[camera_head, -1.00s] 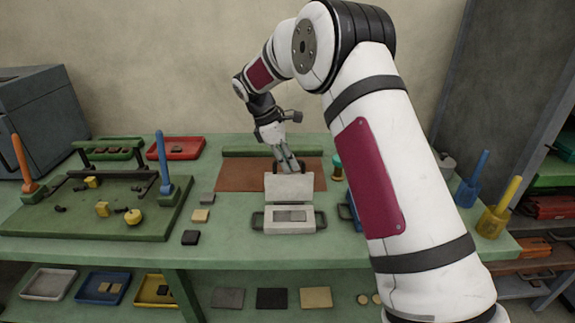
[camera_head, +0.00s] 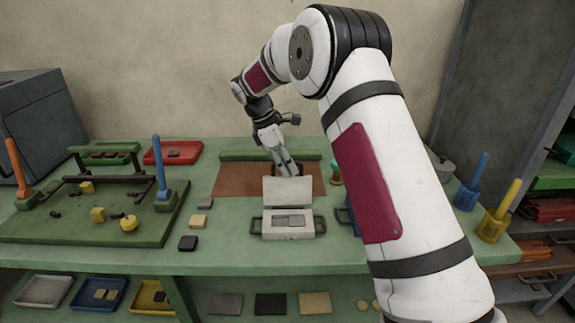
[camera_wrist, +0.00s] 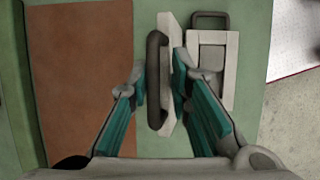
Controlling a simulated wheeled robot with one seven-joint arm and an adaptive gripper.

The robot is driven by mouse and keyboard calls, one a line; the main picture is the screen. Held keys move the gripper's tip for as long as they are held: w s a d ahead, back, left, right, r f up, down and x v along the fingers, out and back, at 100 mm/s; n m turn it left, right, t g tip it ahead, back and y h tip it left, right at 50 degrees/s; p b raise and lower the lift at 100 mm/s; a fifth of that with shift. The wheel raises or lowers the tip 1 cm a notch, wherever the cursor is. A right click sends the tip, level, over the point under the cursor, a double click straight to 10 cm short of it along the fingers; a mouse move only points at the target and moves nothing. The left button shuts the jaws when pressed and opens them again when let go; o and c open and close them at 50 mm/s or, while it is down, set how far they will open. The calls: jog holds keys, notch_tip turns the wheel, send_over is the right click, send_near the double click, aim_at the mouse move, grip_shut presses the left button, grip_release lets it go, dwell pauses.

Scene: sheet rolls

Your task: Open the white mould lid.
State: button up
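The white mould (camera_head: 288,232) stands on the green bench, with a dark handle at each side. Its white lid (camera_head: 289,191) stands upright at the mould's back edge, and the recess with a grey piece is exposed. In the wrist view the lid (camera_wrist: 169,50) shows nearly edge-on, with its dark handle (camera_wrist: 157,80) on the side away from the mould. My gripper (camera_wrist: 159,82) is open, with one finger on each side of the lid and handle. A gap shows between the left finger and the handle. Whether the right finger touches the lid I cannot tell.
A brown mat (camera_head: 235,180) lies behind the mould. A green fixture board (camera_head: 60,228) with upright blue and orange levers is at left. Small blocks, including a black one (camera_head: 188,243), lie between them. Blue and yellow holders (camera_head: 492,228) stand at right.

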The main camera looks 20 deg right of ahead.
jog(key=v, duration=1.2)
jog(key=s+d+r+m+t+y+p, duration=0.1)
jog(key=s+r+m, duration=0.2)
jog(key=s+r, duration=0.55)
jog(key=s+r+m+t+y+p, duration=0.1)
jog(key=s+r+m+t+p, duration=0.3)
jog(key=s, duration=0.8)
jog(key=s+f+m+y, duration=0.1)
jog(key=s+f+m, duration=0.1)
jog(key=s, duration=1)
jog(key=s+f+m+y, duration=0.1)
jog(key=s+m, duration=0.4)
jog(key=s, duration=0.7)
jog(key=shift+s+f+t+p, duration=0.2)
jog(key=shift+f+t+p, duration=0.15)
jog(key=shift+f, duration=0.25)
